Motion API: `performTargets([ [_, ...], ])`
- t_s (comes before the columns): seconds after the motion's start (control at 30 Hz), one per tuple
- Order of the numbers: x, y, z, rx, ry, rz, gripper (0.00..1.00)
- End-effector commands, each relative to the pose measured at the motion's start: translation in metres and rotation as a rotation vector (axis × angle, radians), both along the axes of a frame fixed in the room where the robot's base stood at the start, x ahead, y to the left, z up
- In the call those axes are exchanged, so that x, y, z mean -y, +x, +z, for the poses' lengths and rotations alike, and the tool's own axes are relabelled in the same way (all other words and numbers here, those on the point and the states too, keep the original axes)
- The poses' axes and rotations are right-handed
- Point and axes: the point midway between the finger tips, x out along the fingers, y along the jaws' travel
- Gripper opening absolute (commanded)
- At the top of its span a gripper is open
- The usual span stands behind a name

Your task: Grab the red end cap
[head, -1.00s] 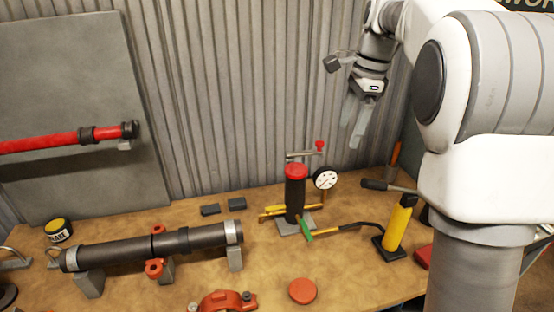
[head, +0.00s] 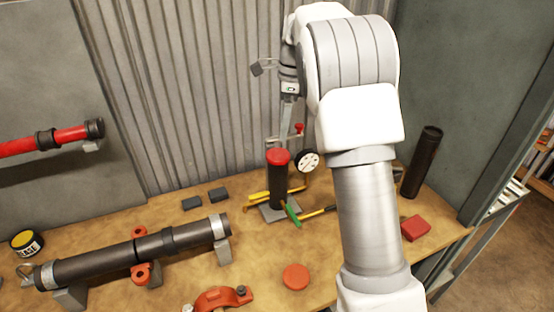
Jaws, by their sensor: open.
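A round, flat red-orange disc (head: 296,277), which looks like an end cap, lies alone on the bench near the front middle. A second red cap (head: 278,156) sits on top of an upright black cylinder (head: 277,186) on a grey base plate. My gripper (head: 287,112) hangs in the air in front of the corrugated wall, above and behind the upright cylinder. It points down, is open and appears empty. It is apart from both red pieces. My own arm covers part of the gripper's right side.
A black pipe (head: 140,250) lies on supports at the left, with an orange-red coupling (head: 217,299) at the front. A gauge (head: 307,160) stands beside the cylinder. A red block (head: 415,228) and a dark tube (head: 422,162) are at the right. Bench around the disc is clear.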

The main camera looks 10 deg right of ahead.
Motion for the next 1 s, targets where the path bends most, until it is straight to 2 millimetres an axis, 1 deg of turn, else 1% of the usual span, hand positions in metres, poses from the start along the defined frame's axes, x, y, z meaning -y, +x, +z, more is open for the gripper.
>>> performTargets([
  [0.03,-0.002,-0.001,-0.013,-0.004,0.001,0.0,0.88],
  [0.1,-0.004,0.0,-0.026,-0.003,0.001,0.001,0.88],
  [0.2,-0.005,0.0,-0.041,-0.002,0.0,0.001,0.88],
  [0.3,-0.006,0.001,-0.05,-0.001,0.0,0.001,0.88],
  [0.47,-0.008,0.001,-0.059,-0.001,0.0,0.001,0.88],
  [0.7,-0.013,0.0,-0.094,-0.002,0.0,0.001,0.88],
  [0.83,-0.015,0.001,-0.103,0.0,0.001,0.001,0.88],
  [1.0,-0.015,0.001,-0.104,0.002,0.001,0.001,0.88],
])
